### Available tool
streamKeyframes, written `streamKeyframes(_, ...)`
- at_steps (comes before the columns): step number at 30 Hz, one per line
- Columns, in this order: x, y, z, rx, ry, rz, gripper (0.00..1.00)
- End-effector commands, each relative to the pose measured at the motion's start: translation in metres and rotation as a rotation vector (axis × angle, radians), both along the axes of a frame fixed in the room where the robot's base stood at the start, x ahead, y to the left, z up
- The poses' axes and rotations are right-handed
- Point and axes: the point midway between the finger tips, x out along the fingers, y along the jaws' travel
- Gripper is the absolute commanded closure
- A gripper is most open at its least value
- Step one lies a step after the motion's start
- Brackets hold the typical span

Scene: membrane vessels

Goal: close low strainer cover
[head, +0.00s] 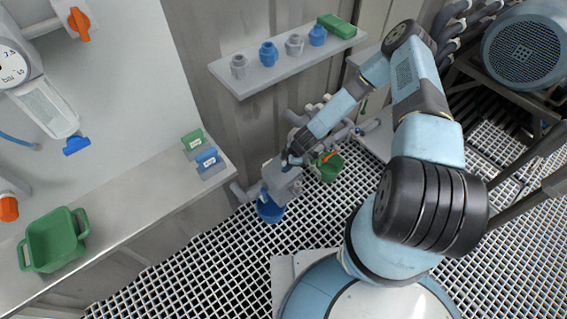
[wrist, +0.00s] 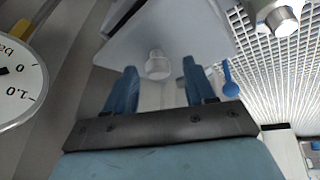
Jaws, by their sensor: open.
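My gripper (wrist: 159,66) is open, with its two blue fingers apart. In the wrist view a pale round knob (wrist: 157,64) on a flat grey plate (wrist: 165,28) shows between the fingers. The plate looks like the strainer cover, but its hinge and opening are not clear. I cannot tell whether the fingers touch the knob. In the head view my gripper (head: 290,158) is low by the wall, beside a grey box-like part (head: 281,183) above a blue round container (head: 270,211). The arm partly hides this spot.
A green bucket (head: 328,168) stands close to the right of my gripper, near grey pipes. A shelf with fittings (head: 245,85) hangs above. A bench (head: 130,205) lies left. In the wrist view a gauge (wrist: 14,82) and a blue lever (wrist: 230,85) are near.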

Motion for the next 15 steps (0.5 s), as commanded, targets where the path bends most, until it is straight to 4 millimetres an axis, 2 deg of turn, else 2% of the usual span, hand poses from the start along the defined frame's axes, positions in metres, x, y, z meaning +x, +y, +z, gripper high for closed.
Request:
streamKeyframes(6,-0.0001,0.0003,0.0000,0.000,0.000,0.000,0.46)
streamKeyframes(15,-0.0003,0.0006,0.0001,0.000,0.000,0.001,0.75)
